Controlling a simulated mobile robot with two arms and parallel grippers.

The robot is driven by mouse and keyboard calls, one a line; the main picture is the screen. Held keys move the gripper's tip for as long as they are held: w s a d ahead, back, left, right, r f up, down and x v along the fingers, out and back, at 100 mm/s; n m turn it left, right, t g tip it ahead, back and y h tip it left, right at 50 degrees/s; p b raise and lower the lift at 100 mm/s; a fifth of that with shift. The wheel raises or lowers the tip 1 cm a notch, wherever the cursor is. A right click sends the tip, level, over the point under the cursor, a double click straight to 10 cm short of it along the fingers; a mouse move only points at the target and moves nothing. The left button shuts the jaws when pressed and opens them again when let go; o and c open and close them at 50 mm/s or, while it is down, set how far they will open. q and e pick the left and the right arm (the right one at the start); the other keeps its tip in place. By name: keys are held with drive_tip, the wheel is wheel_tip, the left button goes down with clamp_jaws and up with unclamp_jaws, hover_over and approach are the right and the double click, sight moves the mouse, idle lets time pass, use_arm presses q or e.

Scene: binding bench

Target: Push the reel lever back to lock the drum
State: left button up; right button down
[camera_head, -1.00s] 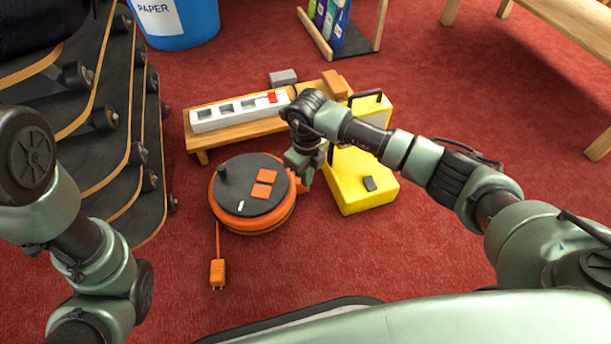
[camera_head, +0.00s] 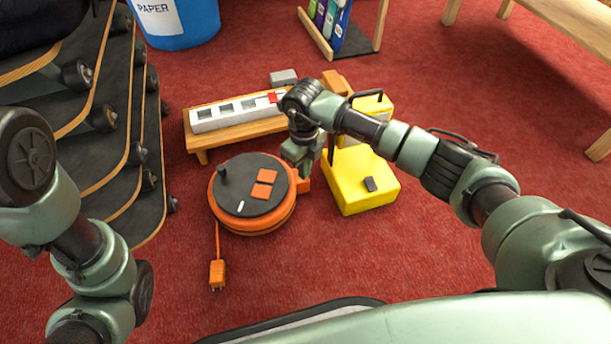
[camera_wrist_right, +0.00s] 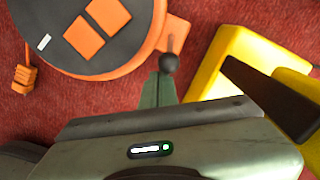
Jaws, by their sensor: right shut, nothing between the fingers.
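The orange cable reel (camera_head: 284,215) lies on the red carpet with its dark round drum top (camera_head: 240,198) facing up. In the right wrist view, the reel lever (camera_wrist_right: 168,62) shows as a dark ball knob on a thin stalk by the orange block at the reel's side. In the head view my gripper hides it. My right gripper (camera_head: 300,168) is at the reel's right edge, pointing down. In the wrist view its green fingers (camera_wrist_right: 158,90) are shut and empty, right beside the knob; contact is unclear. My left arm shows, but its gripper is out of view.
A yellow block-like object (camera_head: 362,190) stands close to the right of the reel. A low wooden bench (camera_head: 230,134) with a white power strip (camera_head: 225,116) is behind it. Carpet in front is clear.

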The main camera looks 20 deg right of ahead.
drive_tip(key=shift+w+r, duration=0.1)
drive_tip(key=shift+w, duration=0.15)
drive_tip(key=shift+w+r+b, duration=0.15)
drive_tip(key=shift+w+b, duration=0.25)
drive_tip(key=shift+w, duration=0.25)
